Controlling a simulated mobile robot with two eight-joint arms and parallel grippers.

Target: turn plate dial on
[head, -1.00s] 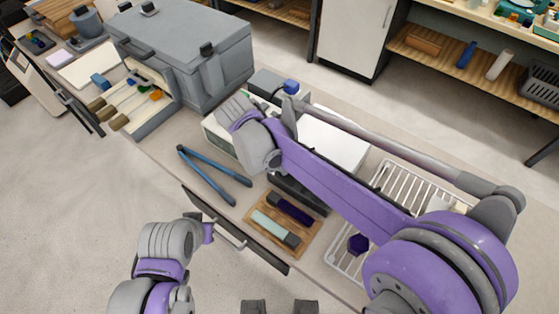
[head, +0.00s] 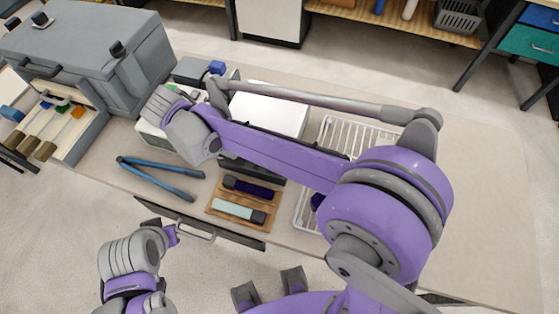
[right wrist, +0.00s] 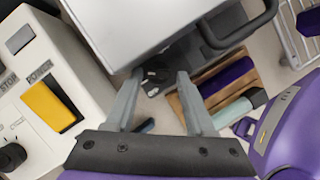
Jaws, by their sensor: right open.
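A white-topped plate unit (head: 268,108) stands on the bench in the head view, partly behind my right forearm. Its pale top also fills the upper middle of the right wrist view (right wrist: 140,25). A small black part with light spots (right wrist: 154,82) shows between my fingers; I cannot tell whether it is the dial. A white panel (right wrist: 40,85) at left carries a yellow switch marked POWER (right wrist: 48,106) and a black knob (right wrist: 10,157). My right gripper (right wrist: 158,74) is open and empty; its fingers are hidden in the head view. My left arm shows at lower left, its fingers not visible.
A white wire rack (head: 345,135) stands right. A grey case (head: 90,55) stands left. The bench's right end is clear.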

